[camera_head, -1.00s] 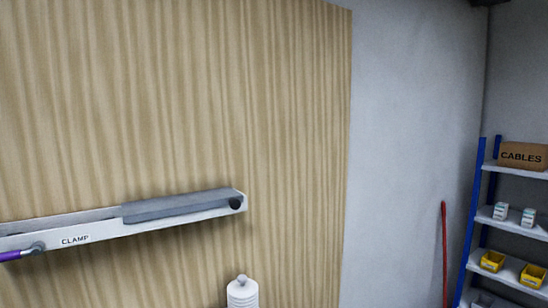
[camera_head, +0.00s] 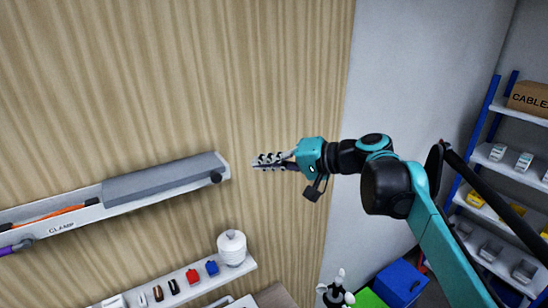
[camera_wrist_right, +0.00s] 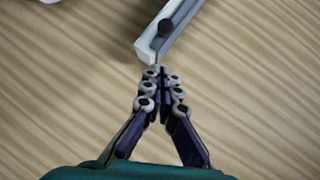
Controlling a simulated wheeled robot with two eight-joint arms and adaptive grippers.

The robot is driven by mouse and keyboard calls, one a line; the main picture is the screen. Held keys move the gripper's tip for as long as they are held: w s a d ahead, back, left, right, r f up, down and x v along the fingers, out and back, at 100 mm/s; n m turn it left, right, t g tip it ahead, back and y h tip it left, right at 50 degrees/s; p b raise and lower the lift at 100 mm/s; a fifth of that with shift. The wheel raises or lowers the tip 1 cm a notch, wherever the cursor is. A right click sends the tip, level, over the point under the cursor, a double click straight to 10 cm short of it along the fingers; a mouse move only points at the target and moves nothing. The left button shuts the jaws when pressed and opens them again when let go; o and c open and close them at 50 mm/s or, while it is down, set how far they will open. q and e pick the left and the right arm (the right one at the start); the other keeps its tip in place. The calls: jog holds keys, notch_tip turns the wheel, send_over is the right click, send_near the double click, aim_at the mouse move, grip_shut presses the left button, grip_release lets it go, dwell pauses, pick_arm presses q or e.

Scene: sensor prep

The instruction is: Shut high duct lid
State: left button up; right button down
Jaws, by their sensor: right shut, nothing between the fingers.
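The high duct (camera_head: 140,201) is a long white channel on the wood-grained wall, labelled CLAMP. Its grey lid (camera_head: 165,177) covers the right part; the left part is open, with an orange strand (camera_head: 55,215) inside. My left gripper is out of view.
A purple cable (camera_head: 8,249) meets a grey clamp (camera_head: 25,243) at the duct's left. Below, a white shelf (camera_head: 205,286) holds small coloured parts and a white pot (camera_head: 232,248). A blue-framed rack (camera_head: 480,130) stands right. The wall above the duct is clear.

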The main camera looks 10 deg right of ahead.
pick_arm(q)
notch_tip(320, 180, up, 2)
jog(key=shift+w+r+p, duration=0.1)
jog(key=shift+p, duration=0.8)
pick_arm(e)
jog(key=w+a+f, duration=0.2)
jog(key=a+f, duration=0.1)
jog(key=a, duration=0.4)
jog(key=shift+f, duration=0.15)
jog(key=shift+w, duration=0.1)
